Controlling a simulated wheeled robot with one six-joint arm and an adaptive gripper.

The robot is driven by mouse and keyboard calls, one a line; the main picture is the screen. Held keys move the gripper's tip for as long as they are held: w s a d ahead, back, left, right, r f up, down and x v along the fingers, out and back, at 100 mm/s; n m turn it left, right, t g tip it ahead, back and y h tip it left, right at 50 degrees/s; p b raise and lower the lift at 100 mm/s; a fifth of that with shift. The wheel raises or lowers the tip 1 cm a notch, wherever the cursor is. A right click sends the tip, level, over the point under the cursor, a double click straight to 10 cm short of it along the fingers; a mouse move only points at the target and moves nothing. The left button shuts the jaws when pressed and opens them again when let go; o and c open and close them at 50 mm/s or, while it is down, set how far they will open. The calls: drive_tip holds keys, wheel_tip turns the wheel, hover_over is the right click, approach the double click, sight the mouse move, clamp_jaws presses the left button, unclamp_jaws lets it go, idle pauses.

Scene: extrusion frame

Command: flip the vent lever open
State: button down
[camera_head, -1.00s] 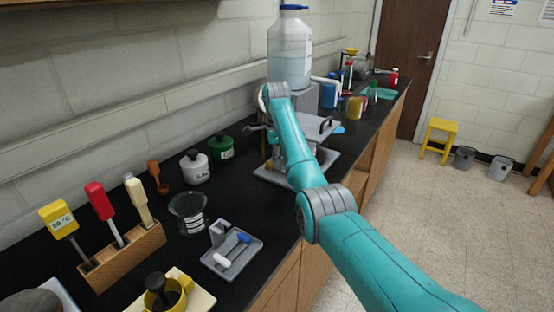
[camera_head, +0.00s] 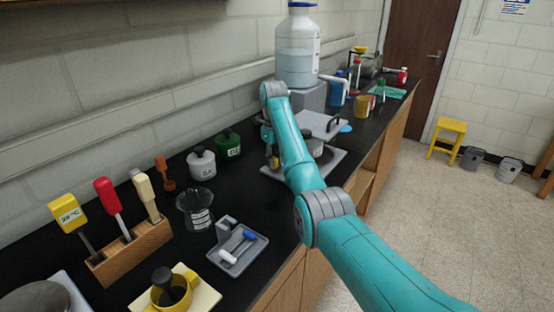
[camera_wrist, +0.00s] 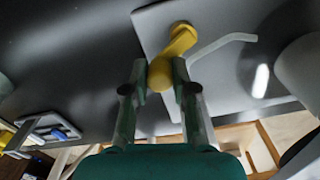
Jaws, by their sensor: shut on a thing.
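The yellow lever (camera_wrist: 181,42), which I take to be the vent lever, stands out from a grey plate (camera_wrist: 215,85) in the wrist view. Its rounded end lies between my two fingers. My gripper (camera_wrist: 160,82) is shut on that end. In the head view my gripper (camera_head: 269,150) is at the left side of the grey apparatus (camera_head: 317,124) on the black bench, partly hidden by my teal arm. The lever is too small and covered there to make out well.
A bent grey rod (camera_wrist: 222,42) is close to the right of the lever. A large bottle (camera_head: 298,50) stands behind the apparatus. A green jar (camera_head: 228,144), white jar (camera_head: 202,163) and beaker (camera_head: 195,208) stand to the left, with bare bench between.

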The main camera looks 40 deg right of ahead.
drive_tip(key=shift+w+a+m, duration=0.2)
drive_tip(key=shift+m, duration=0.45)
drive_tip(key=shift+w+a+m, duration=0.15)
drive_tip(key=shift+m, duration=0.5)
drive_tip(key=c, duration=0.9)
unclamp_jaws()
drive_tip(key=shift+c, duration=0.2)
drive_tip(key=shift+d, duration=0.1)
